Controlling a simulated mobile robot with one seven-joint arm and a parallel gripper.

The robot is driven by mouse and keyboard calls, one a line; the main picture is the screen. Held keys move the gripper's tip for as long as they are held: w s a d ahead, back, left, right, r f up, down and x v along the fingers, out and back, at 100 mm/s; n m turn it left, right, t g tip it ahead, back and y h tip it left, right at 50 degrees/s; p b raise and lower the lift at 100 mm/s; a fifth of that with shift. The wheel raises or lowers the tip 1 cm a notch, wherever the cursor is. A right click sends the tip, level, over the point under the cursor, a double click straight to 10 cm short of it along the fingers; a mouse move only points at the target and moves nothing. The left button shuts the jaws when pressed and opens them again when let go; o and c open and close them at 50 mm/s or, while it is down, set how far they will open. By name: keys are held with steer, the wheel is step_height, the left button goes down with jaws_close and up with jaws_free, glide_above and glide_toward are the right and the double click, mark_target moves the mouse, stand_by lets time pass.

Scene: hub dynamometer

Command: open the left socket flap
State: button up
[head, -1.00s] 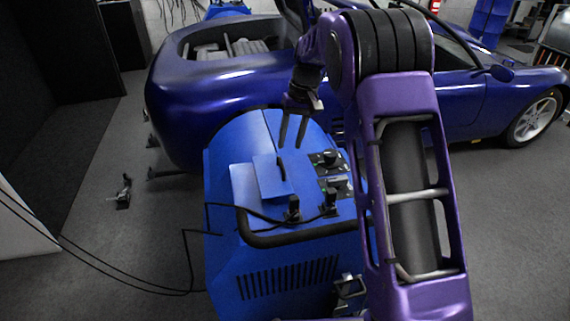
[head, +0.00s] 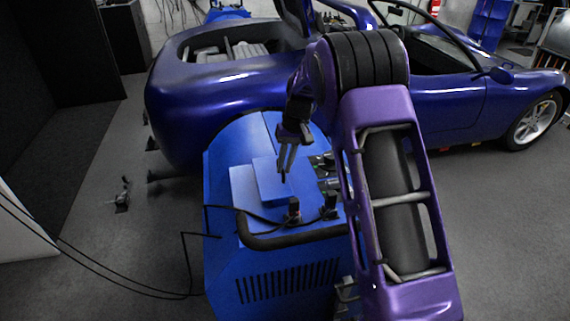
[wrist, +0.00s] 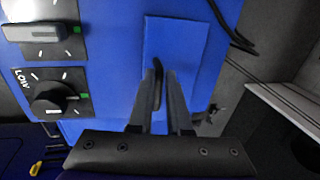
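A blue square flap (head: 266,187) with an upright black handle (head: 283,178) lies on top of the blue dynamometer unit (head: 225,160). A paler blue plate (head: 243,185) shows just left of it in the head view. My gripper (head: 286,170) is above the flap, fingers pointing down at the handle. In the wrist view the flap (wrist: 175,45) fills the upper middle, and the handle (wrist: 157,72) appears between the open fingers (wrist: 158,82). Narrow gaps show beside the handle, so I see no grip on it. Whether a finger touches it I cannot tell.
Right of the flap are a black knob marked LOW (wrist: 48,98) and a switch (wrist: 35,33). Black plugs (head: 293,208) with cables stand in front, near a black bar handle (head: 290,238). A blue car (head: 215,95) is behind the unit.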

jaws_close()
steer(key=shift+a+r, duration=0.1)
stand_by(1.1)
